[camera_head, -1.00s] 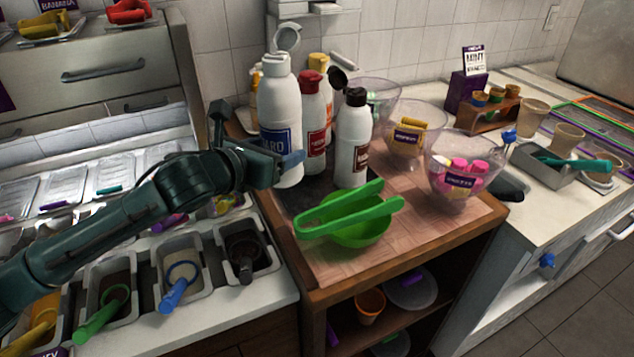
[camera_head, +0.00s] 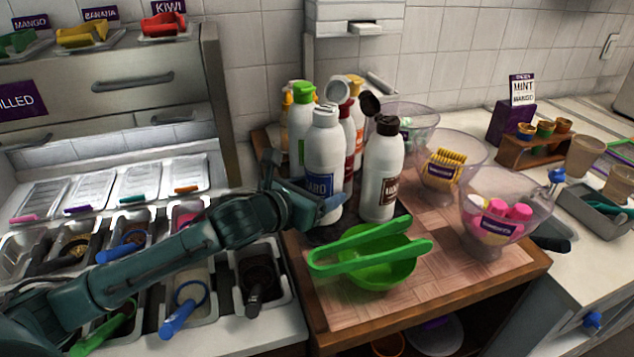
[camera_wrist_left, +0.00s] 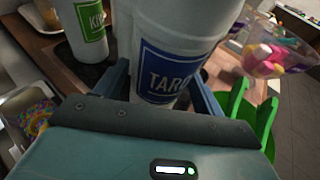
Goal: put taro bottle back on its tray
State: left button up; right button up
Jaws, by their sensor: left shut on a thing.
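The taro bottle (camera_head: 325,152) is white with a blue label and an open flip cap. It stands upright among other sauce bottles at the left of the wooden cart top. My left gripper (camera_head: 318,207) is shut around its lower body; the wrist view shows the fingers on both sides of the taro bottle (camera_wrist_left: 165,72). The dark tray (camera_head: 322,235) lies beneath the bottle group, its bare front part showing. The bottle's base is at or just over the tray; contact is hidden by the gripper. My right gripper is not in view.
A brown-label bottle (camera_head: 382,175) stands close on the right, a green-capped bottle (camera_head: 301,125) behind on the left, with red and yellow ones behind. A green bowl (camera_head: 375,268) with green tongs sits in front. Clear bowls (camera_head: 500,205) stand to the right.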

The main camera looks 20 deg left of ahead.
pick_arm(q)
notch_tip(320, 180, down, 2)
jog(key=shift+f, duration=0.1)
jog(key=shift+d+f, duration=0.1)
jog(key=shift+f, duration=0.25)
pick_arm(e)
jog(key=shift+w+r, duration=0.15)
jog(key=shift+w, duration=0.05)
pick_arm(q)
jog(key=shift+f, duration=0.1)
jog(key=o, duration=0.5)
jog(key=shift+f, duration=0.4)
jog(key=o, duration=0.5)
jog(key=shift+c, duration=0.2)
jog(key=shift+r, duration=0.1)
